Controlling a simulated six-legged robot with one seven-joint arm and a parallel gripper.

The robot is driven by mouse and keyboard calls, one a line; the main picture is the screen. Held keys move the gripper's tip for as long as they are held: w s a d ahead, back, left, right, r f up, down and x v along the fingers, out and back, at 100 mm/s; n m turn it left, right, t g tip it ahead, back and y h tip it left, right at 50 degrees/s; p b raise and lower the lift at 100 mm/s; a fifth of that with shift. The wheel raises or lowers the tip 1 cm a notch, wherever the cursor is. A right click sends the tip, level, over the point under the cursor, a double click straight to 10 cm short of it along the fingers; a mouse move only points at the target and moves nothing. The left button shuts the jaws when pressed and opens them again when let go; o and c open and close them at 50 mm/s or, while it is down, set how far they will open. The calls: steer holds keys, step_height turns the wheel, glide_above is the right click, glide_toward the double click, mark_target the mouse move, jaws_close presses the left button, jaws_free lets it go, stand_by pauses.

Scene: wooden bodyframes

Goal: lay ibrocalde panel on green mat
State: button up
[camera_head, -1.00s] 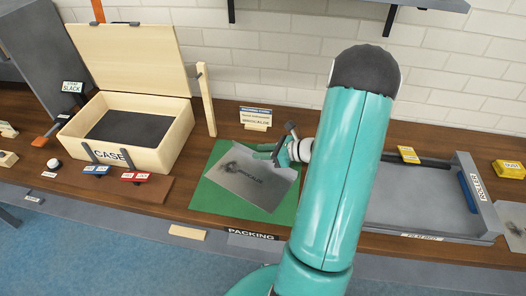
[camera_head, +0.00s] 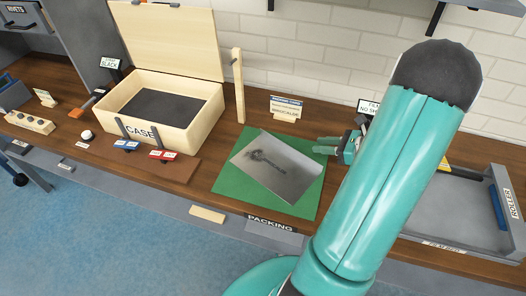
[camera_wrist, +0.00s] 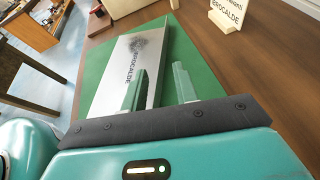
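The ibrocalde panel (camera_head: 283,172) is a thin grey sheet with a dark smudged print. It lies on the green mat (camera_head: 230,181), turned at an angle to it, with green showing around most of it. In the wrist view the panel (camera_wrist: 118,82) shows its printed name, and the mat (camera_wrist: 197,62) shows to its right. My gripper (camera_head: 328,145) is just right of the panel, near the mat's right back corner. In the wrist view my gripper (camera_wrist: 160,72) has its two teal fingers apart, with nothing held between them.
An open wooden case (camera_head: 160,105) stands left of the mat, with blue and red tags in front. A small sign (camera_head: 285,106) stands behind the mat. A grey roller tray (camera_head: 460,200) is at the right, partly behind my arm.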

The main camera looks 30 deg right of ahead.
steer(key=w+a+r+n+g, duration=0.1)
steer(key=a+r+n+g, duration=0.35)
steer(key=a+n, duration=0.5)
steer(key=w+a+r+n+g, duration=0.2)
steer(key=a+r+n+g, duration=0.3)
steer(key=a, duration=0.7)
steer(key=s+a+r+n+t+h, duration=0.1)
steer(key=s+a+r+n+h, duration=0.2)
steer(key=a+r+n, duration=0.2)
steer(key=s+a+r+n+t+h, duration=0.2)
steer(key=a+n, duration=0.5)
steer(key=n, duration=0.4)
step_height(320, 180, up, 3)
steer(key=s+h, duration=0.1)
steer(key=s, duration=0.1)
steer(key=shift+s+a+h, duration=0.2)
steer(key=shift+s+h, duration=0.1)
